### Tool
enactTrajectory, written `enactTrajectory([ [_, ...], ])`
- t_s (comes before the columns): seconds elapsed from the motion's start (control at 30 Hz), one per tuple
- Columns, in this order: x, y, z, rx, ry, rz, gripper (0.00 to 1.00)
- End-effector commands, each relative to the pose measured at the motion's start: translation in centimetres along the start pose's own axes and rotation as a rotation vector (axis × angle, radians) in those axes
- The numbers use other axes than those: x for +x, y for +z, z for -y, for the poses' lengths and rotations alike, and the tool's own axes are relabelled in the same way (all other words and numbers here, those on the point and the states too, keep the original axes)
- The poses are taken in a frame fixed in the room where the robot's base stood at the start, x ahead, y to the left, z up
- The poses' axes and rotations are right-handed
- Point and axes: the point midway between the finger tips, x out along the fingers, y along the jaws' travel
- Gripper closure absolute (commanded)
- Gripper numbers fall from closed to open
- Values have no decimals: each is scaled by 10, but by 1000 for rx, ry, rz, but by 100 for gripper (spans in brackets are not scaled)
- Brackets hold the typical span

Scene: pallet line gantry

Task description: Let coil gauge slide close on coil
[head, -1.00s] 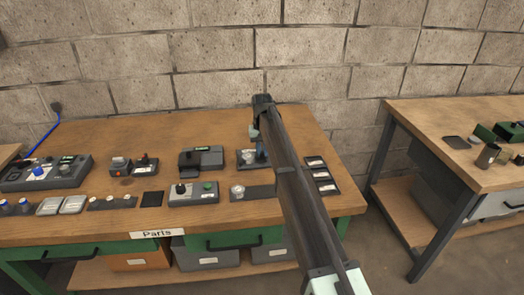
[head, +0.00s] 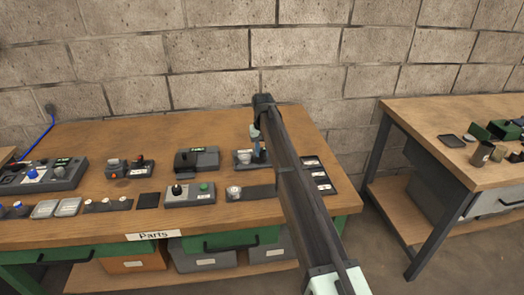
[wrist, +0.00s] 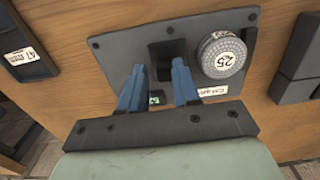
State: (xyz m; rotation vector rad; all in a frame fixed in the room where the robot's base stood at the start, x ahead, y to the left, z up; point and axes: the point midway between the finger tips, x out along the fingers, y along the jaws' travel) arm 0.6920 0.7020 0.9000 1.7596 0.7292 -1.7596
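The coil gauge is a dark grey plate (wrist: 120,45) near the back right of the left bench. In the wrist view, a silver coil disc marked 25 (wrist: 222,55) sits at its right end. A black slide block (wrist: 166,58) stands near its middle, with a gap between it and the coil. My gripper (wrist: 160,70) has two blue fingers spread apart, one to each side of the block's near part. I cannot tell whether they touch it. In the head view, my gripper (head: 259,154) is low over the gauge (head: 243,165), and my arm partly hides that area.
A dark tray with white labels (head: 327,190) lies right of my arm. A second bench (head: 455,130) is at the right, beyond a floor gap.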

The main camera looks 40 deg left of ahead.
Motion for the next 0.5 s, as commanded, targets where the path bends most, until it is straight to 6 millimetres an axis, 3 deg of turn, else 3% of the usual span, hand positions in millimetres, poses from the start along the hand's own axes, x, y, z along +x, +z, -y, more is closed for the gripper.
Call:
enactTrajectory([
  [0.27, -5, 0, -1, 1, 1, -1, 70],
  [0.5, -39, -1, 0, 1, 1, -2, 70],
])
